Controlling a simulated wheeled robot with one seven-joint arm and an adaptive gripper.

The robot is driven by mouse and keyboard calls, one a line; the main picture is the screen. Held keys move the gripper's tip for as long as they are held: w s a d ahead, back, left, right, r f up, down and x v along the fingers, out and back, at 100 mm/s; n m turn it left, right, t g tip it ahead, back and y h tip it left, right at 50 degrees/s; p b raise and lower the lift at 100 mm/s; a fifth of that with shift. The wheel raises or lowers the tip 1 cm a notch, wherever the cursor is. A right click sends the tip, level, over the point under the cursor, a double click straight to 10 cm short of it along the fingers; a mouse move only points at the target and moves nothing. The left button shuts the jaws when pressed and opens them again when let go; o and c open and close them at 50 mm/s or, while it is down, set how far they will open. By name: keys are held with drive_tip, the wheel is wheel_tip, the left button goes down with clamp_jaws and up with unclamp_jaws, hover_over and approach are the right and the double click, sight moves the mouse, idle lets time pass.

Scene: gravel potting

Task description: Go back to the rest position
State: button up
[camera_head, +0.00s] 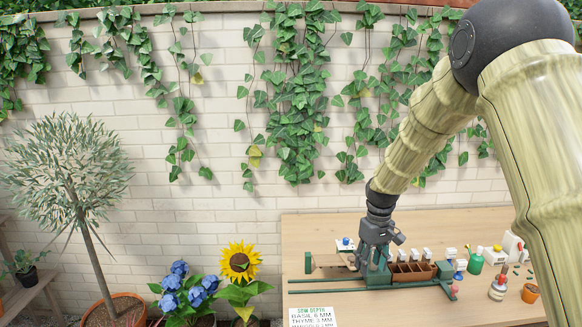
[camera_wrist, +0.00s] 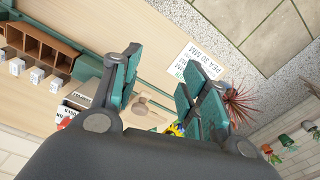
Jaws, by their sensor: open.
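My gripper (camera_head: 373,258) hangs pointing down over the left part of the wooden table (camera_head: 400,305), beside the left end of a brown compartment tray (camera_head: 412,271). In the wrist view my gripper (camera_wrist: 161,62) has its two teal fingers spread apart. Nothing is held between them. The tabletop and a small pale brown item (camera_wrist: 142,106) show through the gap. The tray's open compartments (camera_wrist: 38,46) are at the upper left of the wrist view. My gripper hides part of what stands behind it in the head view.
Green rails (camera_head: 350,290) lie before the tray. A green bottle (camera_head: 475,262), a white jug (camera_head: 512,245) and a small terracotta pot (camera_head: 530,293) are at the right. Sunflower (camera_head: 240,262) and ivy wall lie beyond.

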drive_tip(key=s+f+m, duration=0.1)
drive_tip(key=s+f, duration=0.8)
drive_tip(key=f, duration=0.5)
drive_tip(key=s+f+m, duration=0.1)
drive_tip(key=s+f, duration=0.7)
drive_tip(key=f, duration=0.6)
drive_tip(key=s+f, duration=0.3)
drive_tip(key=s, duration=0.7)
drive_tip(key=s+f+m, duration=0.1)
drive_tip(key=s+f, duration=0.2)
drive_tip(key=s, duration=0.7)
drive_tip(key=s+f+m, duration=0.1)
drive_tip(key=s+f, duration=0.2)
drive_tip(key=s, duration=0.7)
drive_tip(key=shift+s, duration=0.2)
drive_tip(key=shift+f, duration=0.1)
